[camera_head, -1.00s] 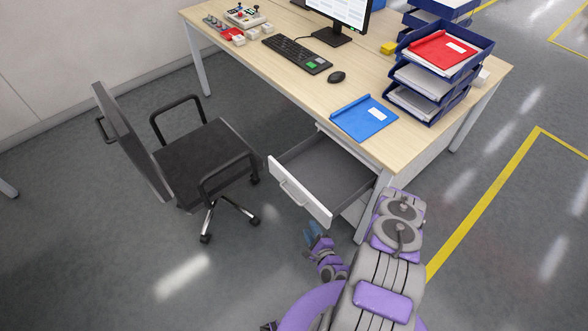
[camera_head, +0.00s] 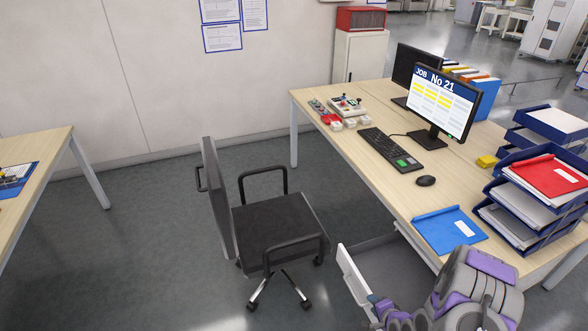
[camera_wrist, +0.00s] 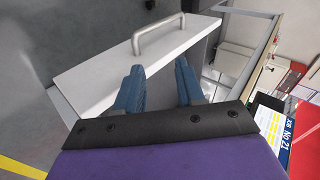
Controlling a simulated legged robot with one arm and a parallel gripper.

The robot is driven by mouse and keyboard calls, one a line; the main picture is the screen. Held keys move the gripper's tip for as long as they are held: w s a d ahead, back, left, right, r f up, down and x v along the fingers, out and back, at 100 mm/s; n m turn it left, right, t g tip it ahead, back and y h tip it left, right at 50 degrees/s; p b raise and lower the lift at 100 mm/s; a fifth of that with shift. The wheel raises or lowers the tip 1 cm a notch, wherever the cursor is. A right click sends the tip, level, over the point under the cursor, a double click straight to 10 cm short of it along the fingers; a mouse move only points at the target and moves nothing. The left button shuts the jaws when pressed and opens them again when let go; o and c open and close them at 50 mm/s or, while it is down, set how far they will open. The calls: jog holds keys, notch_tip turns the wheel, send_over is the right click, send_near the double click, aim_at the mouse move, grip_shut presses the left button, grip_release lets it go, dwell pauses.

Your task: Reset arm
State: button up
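My gripper (camera_wrist: 160,88) shows in the wrist view with its two blue fingers apart and nothing between them. The white front of the open desk drawer (camera_wrist: 135,65) lies beyond the fingertips, with its metal handle (camera_wrist: 158,35) past them. I cannot tell whether a finger touches the drawer front. In the head view my gripper (camera_head: 384,308) is at the lower right, in front of the drawer front (camera_head: 357,285), partly hidden by my own arm. The drawer is pulled out below the desk (camera_head: 395,190).
A black office chair (camera_head: 275,225) stands left of the drawer. On the desk lie a blue folder (camera_head: 447,230), a mouse (camera_head: 426,181), a keyboard (camera_head: 390,150) and stacked blue trays (camera_head: 530,205). Another table (camera_head: 45,165) stands at far left.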

notch_tip(320, 180, up, 13)
jog(key=d+n+g+h, duration=0.1)
jog(key=n+g+h, duration=0.1)
jog(key=n+g, duration=0.25)
jog(key=s+a+r+n+g+h, duration=0.1)
jog(key=s+r+n, duration=0.1)
jog(key=s+r, duration=0.35)
jog(key=s+a+r+n+g, duration=0.1)
jog(key=s+a+r, duration=0.1)
jog(key=r, duration=0.6)
jog(key=s+a+r+n+g, duration=0.1)
jog(key=s+a+r, duration=0.3)
jog(key=s, duration=0.5)
jog(key=s+a+r+n+g, duration=0.2)
jog(key=s+a+r, duration=0.2)
jog(key=s+r, duration=0.3)
jog(key=s+a+r+n+g, duration=0.2)
jog(key=s+r, duration=0.3)
jog(key=s, duration=0.6)
jog(key=shift+a+r+n+y, duration=0.35)
jog(key=shift+a+y, duration=0.05)
jog(key=shift+a, duration=0.5)
